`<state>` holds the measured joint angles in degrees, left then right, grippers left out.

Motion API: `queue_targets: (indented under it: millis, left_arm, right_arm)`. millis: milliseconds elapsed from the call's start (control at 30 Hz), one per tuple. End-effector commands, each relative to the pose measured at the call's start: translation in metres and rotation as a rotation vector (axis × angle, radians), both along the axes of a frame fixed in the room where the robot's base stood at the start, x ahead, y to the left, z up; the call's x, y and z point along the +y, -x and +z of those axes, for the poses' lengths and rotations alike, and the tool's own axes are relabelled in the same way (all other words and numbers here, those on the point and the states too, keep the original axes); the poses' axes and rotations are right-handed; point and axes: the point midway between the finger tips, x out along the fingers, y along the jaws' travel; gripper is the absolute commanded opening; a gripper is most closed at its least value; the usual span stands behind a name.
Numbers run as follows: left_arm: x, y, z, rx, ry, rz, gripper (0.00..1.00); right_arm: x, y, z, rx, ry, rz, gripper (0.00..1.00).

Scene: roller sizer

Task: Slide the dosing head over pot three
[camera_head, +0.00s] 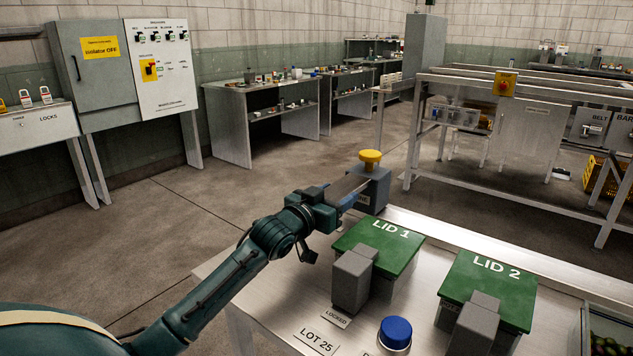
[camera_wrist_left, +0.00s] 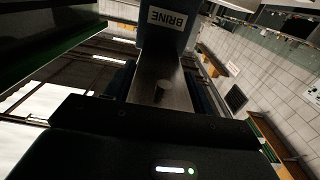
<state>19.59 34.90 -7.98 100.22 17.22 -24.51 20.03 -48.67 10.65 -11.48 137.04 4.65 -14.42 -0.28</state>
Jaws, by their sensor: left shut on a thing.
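The dosing head is a blue-grey box (camera_head: 376,190) with a yellow knob on top, at the far left end of the steel bench. In the left wrist view its face (camera_wrist_left: 168,35) carries an upside-down BRINE label. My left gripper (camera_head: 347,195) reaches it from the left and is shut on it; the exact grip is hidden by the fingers. Two green lids, LID 1 (camera_head: 378,245) and LID 2 (camera_head: 489,283), stand to its right, each with a grey block at its front. No pot marked three can be made out. My right gripper is out of view.
A blue knob (camera_head: 395,332) stands near the bench front, beside a LOT 25 plate (camera_head: 317,340). A tray of green and dark pieces (camera_head: 610,335) sits at the right edge. A raised rail (camera_head: 500,250) runs along the bench's back. Open floor lies beyond.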

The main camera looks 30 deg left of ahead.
Motion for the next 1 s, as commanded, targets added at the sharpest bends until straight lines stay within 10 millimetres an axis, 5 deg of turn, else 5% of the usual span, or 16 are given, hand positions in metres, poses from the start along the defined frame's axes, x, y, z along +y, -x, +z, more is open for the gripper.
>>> queue_targets:
  millis: [133,500,533,767,1000]
  left_arm:
    - [-0.021,0.002,0.001,0.002,0.004,-0.004,0.14]
    - [-0.024,0.002,0.0,0.001,0.001,-0.001,0.14]
    - [-0.024,0.002,0.0,0.001,0.001,-0.001,0.57]
    - [-0.023,0.002,0.0,0.001,0.0,0.0,0.76]
    - [-0.023,0.003,0.0,0.001,0.0,0.001,0.76]
  right_arm:
    - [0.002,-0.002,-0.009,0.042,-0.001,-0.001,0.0]
    - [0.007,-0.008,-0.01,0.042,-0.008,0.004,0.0]
    - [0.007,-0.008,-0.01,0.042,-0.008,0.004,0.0]
    - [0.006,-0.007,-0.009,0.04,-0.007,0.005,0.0]
    - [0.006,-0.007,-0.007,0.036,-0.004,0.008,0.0]
